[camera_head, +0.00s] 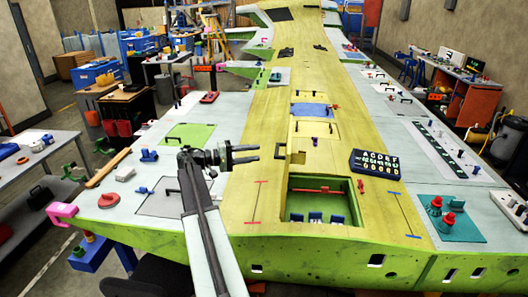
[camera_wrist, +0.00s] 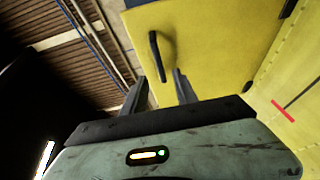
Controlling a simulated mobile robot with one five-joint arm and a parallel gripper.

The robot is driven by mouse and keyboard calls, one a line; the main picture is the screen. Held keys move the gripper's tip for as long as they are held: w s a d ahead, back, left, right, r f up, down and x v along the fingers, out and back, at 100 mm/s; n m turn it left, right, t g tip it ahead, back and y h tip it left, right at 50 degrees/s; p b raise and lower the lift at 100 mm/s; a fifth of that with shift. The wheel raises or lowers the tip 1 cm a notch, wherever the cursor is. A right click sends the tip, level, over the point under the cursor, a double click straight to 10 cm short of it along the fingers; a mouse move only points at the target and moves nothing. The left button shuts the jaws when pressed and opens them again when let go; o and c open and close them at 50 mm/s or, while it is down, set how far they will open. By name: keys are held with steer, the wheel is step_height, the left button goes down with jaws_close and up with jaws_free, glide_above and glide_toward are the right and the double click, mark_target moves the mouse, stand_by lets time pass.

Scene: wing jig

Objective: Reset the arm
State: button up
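My arm (camera_head: 205,225) rises from the bottom of the head view and reaches over the wing. My gripper (camera_head: 256,153) points to the right above the yellow middle section of the wing (camera_head: 255,200). Its two dark fingers are apart, with nothing seen between them. The fingers overlap the panel in that view; I cannot tell the distance.
An open green recess (camera_head: 320,205) with blue parts lies right of my arm. A dark lettered board (camera_head: 376,164) and red knobs on a teal mat (camera_head: 455,228) stand farther right. A grey panel (camera_head: 165,197), a green mat (camera_head: 190,134) and small clamps lie left.

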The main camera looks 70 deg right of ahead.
steer(key=shift+w+a, duration=0.5)
steer(key=w+a+f+n+t+h+b, duration=0.1)
steer(key=w+a+f+n+t+b, duration=0.4)
steer(key=w+a+f, duration=0.65)
steer(key=w+a+f+n+t+b, duration=0.1)
steer(key=w+a+f+t+b, duration=0.2)
steer(key=w+a+f+b, duration=0.75)
steer(key=a+f+n+t+y, duration=0.15)
steer(key=a+f, duration=0.35)
steer(key=a, duration=0.6)
steer(key=a+f+n+t+y, duration=0.1)
steer(key=a+f+t+y, duration=0.3)
steer(key=a, duration=0.6)
steer(key=s+a+f+y, duration=0.1)
steer(key=a+f+y, duration=0.2)
steer(key=a, duration=0.7)
steer(key=s+a+f+n+y, duration=0.1)
steer(key=a+f+y, duration=0.3)
steer(key=a, duration=0.7)
steer(key=shift+s+f+b, duration=0.35)
steer(key=shift+s+f, duration=0.3)
steer(key=shift+s, duration=0.05)
